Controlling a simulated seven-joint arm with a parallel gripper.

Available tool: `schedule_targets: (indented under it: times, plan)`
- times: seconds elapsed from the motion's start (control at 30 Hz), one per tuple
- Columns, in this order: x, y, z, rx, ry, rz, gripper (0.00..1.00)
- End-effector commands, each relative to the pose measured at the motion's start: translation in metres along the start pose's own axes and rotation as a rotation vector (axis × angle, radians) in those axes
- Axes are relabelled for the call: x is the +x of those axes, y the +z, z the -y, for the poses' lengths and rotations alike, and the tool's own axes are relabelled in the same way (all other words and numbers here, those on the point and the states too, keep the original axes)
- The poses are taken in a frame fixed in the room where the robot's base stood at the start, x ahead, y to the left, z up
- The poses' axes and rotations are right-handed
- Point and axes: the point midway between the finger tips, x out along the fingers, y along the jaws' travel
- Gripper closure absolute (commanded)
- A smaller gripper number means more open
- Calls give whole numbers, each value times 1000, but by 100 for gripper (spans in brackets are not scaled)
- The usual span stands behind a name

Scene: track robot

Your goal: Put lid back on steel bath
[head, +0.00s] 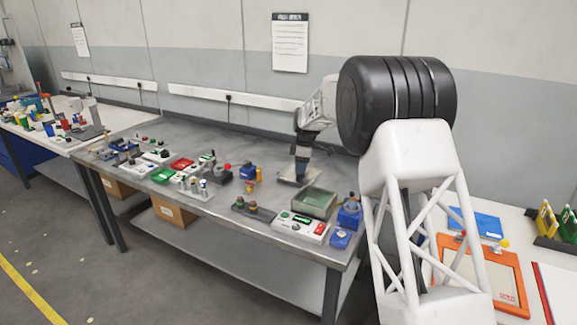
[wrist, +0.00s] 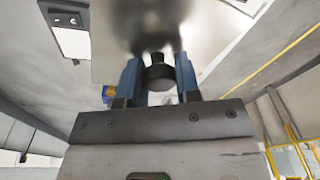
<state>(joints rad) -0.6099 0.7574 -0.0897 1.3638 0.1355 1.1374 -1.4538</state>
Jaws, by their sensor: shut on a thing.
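My gripper (head: 300,170) is behind the steel bath in the head view, pointing down. In the wrist view its blue fingers (wrist: 158,75) are shut on the black knob of the lid. The lid (head: 290,183) is a flat, shiny metal plate under the fingers; it also fills the upper middle of the wrist view (wrist: 205,50). Whether it touches the bench is hard to tell. The steel bath (head: 314,211) is an open box with a greenish inside, in front and to the right of the lid, apart from it.
A white control box (head: 296,227) with a green display stands in front of the bath. A blue device (head: 349,214) is close on its right. Another blue item (head: 248,173) and small parts lie left of the lid.

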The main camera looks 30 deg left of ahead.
Motion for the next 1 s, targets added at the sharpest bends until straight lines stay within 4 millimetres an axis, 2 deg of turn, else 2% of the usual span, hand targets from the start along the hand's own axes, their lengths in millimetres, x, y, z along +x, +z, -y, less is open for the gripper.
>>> schedule_targets:
  times: [0.2,0.4,1.0]
  plan:
    - [-13,32,30,-85,-26,-4,95]
    - [-19,49,47,-135,-40,-8,95]
    - [-19,54,53,-152,-46,-9,95]
